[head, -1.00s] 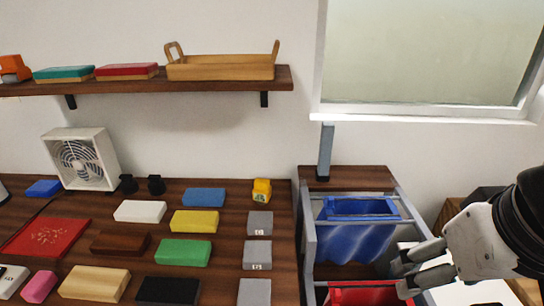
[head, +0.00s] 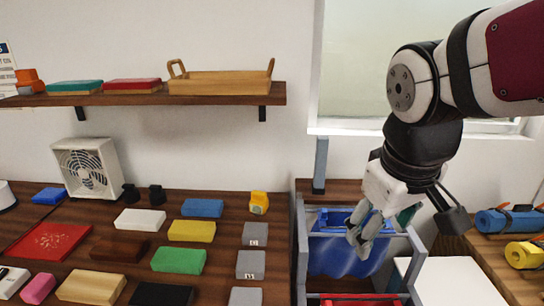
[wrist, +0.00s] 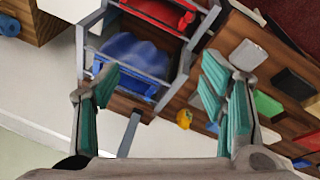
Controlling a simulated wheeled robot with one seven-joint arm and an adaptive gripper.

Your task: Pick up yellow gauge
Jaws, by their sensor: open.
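The yellow gauge (head: 259,203) stands upright near the back right edge of the dark wood counter (head: 213,282) in the head view. It also shows in the wrist view (wrist: 184,119), between my open fingers and closer to the right one. My gripper (head: 358,234) is open and empty. In the head view it hangs in front of the blue bin, to the right of the gauge and well apart from it. Nothing hides the gauge.
Several coloured blocks and grey weights (head: 251,264) lie left of and in front of the gauge. A rack with a blue bin (head: 340,256) and a red bin (wrist: 158,14) stands right of the counter. A grey post (head: 320,165) rises behind the rack.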

